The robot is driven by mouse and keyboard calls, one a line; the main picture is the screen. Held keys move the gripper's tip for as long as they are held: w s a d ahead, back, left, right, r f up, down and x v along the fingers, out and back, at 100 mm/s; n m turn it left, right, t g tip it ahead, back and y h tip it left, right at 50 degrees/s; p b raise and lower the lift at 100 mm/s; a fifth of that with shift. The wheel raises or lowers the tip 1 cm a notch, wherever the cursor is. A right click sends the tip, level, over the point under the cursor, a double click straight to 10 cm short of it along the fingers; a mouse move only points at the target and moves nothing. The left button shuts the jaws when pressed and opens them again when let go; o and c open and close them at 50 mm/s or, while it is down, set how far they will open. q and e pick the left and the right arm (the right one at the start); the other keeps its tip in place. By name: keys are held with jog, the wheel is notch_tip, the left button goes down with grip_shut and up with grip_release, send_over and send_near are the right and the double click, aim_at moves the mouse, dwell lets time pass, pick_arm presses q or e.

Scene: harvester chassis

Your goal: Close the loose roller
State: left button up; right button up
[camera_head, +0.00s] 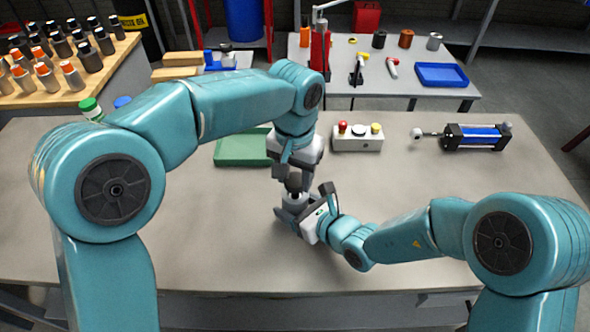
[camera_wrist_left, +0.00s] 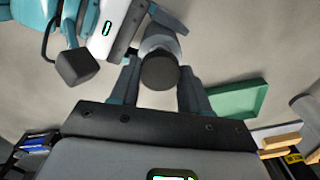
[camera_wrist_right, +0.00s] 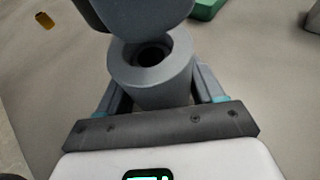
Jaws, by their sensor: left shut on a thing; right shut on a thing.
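A grey hollow roller body (camera_wrist_right: 150,75) stands between the fingers of my right gripper (camera_wrist_right: 152,95), its round top opening showing in the right wrist view. In the head view my right gripper (camera_head: 293,208) is shut on this body low over the table. My left gripper (camera_head: 293,176) comes from above, shut on a dark round cap-like piece (camera_head: 294,182). In the left wrist view this piece (camera_wrist_left: 160,72) sits between the fingers, with the grey body (camera_wrist_left: 157,40) just beyond.
A green tray (camera_head: 230,148), a button box (camera_head: 358,144) and a blue-and-black cylinder (camera_head: 478,137) lie along the table's back. Bottles with orange tops (camera_head: 45,73) crowd a bench at the left. The table's front is clear.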

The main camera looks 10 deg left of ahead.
dwell(0.4)
pick_arm(q)
jog(key=shift+f, duration=0.85)
pick_arm(e)
jog(key=shift+r, duration=0.1)
pick_arm(q)
jog(key=shift+f, duration=0.65)
jog(key=o, duration=1.1)
jog(key=shift+r, duration=0.1)
notch_tip(320, 180, up, 12)
jog(key=shift+f, duration=0.1)
